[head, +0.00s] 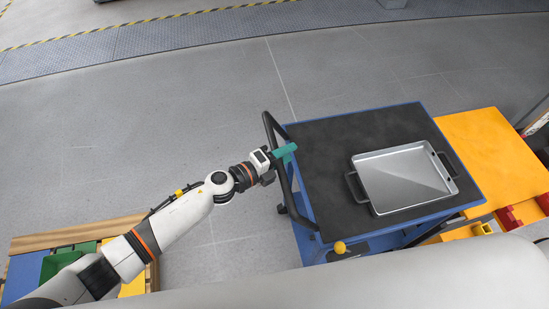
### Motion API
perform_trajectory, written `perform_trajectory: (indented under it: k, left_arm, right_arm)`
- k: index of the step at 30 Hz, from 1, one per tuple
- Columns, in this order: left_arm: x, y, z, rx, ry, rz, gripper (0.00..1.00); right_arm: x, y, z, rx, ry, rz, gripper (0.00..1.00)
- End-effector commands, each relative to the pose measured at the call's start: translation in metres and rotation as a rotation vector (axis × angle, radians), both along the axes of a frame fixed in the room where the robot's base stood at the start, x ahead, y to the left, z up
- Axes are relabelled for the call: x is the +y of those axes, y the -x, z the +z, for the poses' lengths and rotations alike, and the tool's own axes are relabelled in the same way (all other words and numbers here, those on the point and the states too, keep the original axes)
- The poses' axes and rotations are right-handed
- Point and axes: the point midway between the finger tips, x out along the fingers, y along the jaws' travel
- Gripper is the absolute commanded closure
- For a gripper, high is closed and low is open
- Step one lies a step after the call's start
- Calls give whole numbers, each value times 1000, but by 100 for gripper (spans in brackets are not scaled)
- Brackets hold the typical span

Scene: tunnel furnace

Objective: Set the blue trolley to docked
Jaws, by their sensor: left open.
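The blue trolley (322,128) stands right of the middle in the head view. It has a blue frame, a black top mat and a dark push handle (287,182) on its left side. A grey metal tray (404,176) with dark side handles lies on top. A yellow knob (340,247) sits at its near left corner. My left gripper (284,154), with teal fingers, is open at the trolley's handle, near its far end. I cannot tell whether the fingers are around the bar or only over it. My right gripper is not in view.
A yellow-orange table (494,150) stands close along the trolley's right side, with red bins (510,218) near it. A wooden-edged pallet with green and blue bins (58,262) is at the lower left. Grey floor (150,110) is clear at left and behind, up to a yellow-black striped line.

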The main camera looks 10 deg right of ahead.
Motion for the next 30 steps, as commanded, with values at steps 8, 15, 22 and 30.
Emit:
perform_trajectory:
  k: [8,15,22,30]
  left_arm:
    - [44,22,7,1,-3,-1,59]
    - [84,43,14,3,-2,-2,59]
    - [100,51,20,1,-1,-2,59]
    - [101,51,20,2,0,-2,59]
  right_arm:
    - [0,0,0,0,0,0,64]
    - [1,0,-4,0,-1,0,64]
    - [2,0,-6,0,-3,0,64]
    - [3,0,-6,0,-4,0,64]
